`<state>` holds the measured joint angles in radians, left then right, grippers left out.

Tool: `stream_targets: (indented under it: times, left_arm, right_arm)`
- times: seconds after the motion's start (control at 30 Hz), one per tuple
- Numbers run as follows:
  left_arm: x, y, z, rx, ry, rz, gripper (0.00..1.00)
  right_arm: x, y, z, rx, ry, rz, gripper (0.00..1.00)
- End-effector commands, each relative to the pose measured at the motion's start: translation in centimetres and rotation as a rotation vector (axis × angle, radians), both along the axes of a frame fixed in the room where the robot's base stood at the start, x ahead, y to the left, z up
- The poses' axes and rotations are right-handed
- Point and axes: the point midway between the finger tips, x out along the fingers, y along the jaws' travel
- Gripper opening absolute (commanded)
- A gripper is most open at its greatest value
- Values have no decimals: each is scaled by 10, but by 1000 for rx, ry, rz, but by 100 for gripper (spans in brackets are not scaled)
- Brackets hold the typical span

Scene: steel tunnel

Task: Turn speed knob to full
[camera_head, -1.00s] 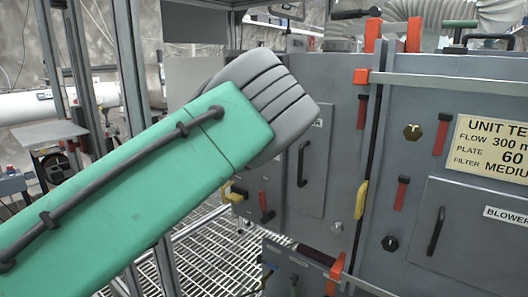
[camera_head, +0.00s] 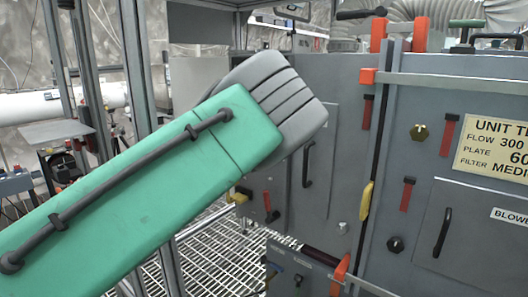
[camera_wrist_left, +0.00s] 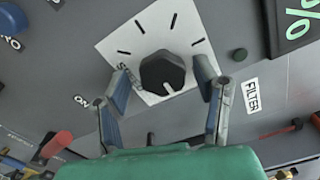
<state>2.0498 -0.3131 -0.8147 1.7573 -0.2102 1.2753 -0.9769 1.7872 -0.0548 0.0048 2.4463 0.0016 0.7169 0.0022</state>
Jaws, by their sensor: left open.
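The speed knob (camera_wrist_left: 163,73) is a black faceted knob with a white pointer mark facing down in the left wrist view. It sits on a white square dial plate (camera_wrist_left: 143,42) with black tick marks and partly covered lettering that seems to read "SPEED". My left gripper (camera_wrist_left: 162,69) is open, with one finger on each side of the knob. I cannot tell whether either finger touches it. In the head view my green left arm crosses the picture, and neither the left gripper nor the dial can be made out. My right gripper is in no view.
A red-handled part (camera_wrist_left: 55,145) is at lower left. In the head view, a grey cabinet (camera_head: 390,165) with handles fills the right side.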

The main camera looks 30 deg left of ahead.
Motion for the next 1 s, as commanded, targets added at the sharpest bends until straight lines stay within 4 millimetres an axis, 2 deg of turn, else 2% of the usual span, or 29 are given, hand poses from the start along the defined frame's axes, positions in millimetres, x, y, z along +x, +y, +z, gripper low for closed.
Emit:
stream_targets:
  times: [0.17, 0.4, 0.6, 0.77, 1.0]
  left_arm:
    - [-21, 2, 0, 0, 2, 3, 55]
    - [-73, 7, -1, -1, 4, 4, 55]
    - [-105, 9, -2, 0, 6, 2, 55]
    - [-116, 9, -3, 0, 5, 1, 55]
    - [-117, 9, -3, 0, 4, 0, 55]
  right_arm:
    - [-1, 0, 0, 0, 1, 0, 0]
    - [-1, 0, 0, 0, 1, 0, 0]
    - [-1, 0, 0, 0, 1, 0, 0]
    - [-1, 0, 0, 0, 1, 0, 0]
    - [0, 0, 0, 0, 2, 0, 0]
